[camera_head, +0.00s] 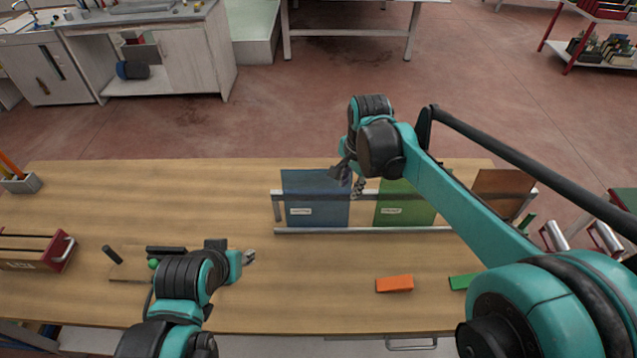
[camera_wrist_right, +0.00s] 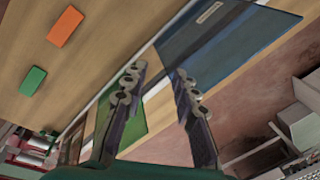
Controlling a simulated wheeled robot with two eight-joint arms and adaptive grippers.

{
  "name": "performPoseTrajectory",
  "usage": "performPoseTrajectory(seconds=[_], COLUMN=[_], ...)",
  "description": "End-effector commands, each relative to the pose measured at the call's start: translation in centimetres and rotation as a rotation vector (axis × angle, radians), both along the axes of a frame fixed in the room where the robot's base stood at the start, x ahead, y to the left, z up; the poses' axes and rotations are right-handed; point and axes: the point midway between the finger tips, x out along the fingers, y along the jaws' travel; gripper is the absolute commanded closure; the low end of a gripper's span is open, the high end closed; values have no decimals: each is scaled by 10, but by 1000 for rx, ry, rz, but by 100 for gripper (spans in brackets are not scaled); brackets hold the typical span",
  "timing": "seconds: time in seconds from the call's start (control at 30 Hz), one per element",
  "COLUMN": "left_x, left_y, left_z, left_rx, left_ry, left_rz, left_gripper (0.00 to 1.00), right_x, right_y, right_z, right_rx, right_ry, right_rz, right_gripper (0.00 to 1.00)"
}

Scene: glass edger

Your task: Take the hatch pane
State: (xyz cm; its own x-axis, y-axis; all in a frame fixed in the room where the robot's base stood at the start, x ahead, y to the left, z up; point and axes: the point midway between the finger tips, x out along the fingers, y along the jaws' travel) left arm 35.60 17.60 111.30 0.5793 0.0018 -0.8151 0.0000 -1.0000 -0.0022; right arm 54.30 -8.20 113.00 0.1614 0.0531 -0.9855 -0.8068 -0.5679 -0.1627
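Three coloured panes stand in a metal rack (camera_head: 300,231) on the bench: a blue pane (camera_head: 312,200), a green pane (camera_head: 405,205) and a brown pane (camera_head: 497,186). The blue and green panes carry small white labels too small to read, so I cannot tell which is the hatch pane. My right gripper (camera_head: 347,182) is open and empty by the upper right part of the blue pane. In the right wrist view, its fingers (camera_wrist_right: 160,88) spread apart, with the blue pane (camera_wrist_right: 220,40) ahead and the green pane (camera_wrist_right: 128,118) partly behind one finger. My left gripper (camera_head: 248,257) is low over the bench.
An orange block (camera_head: 394,284) and a green block (camera_head: 463,281) lie in front of the rack. A red crate (camera_head: 37,252) and a pencil holder (camera_head: 22,184) are at the left. The wooden bench top (camera_head: 180,195) is clear at the back left.

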Motion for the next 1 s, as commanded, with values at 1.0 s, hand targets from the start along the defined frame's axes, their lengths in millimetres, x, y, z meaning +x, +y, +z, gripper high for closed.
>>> performPoseTrajectory(seconds=[1.0], left_x=[0], left_y=[0], left_z=[98], left_rx=[0], left_ry=[0], left_rz=[0], left_gripper=[60], right_x=[81], right_y=[84], right_z=[-55], right_rx=[-37], right_ry=[290], right_rz=[-610], right_gripper=[72])
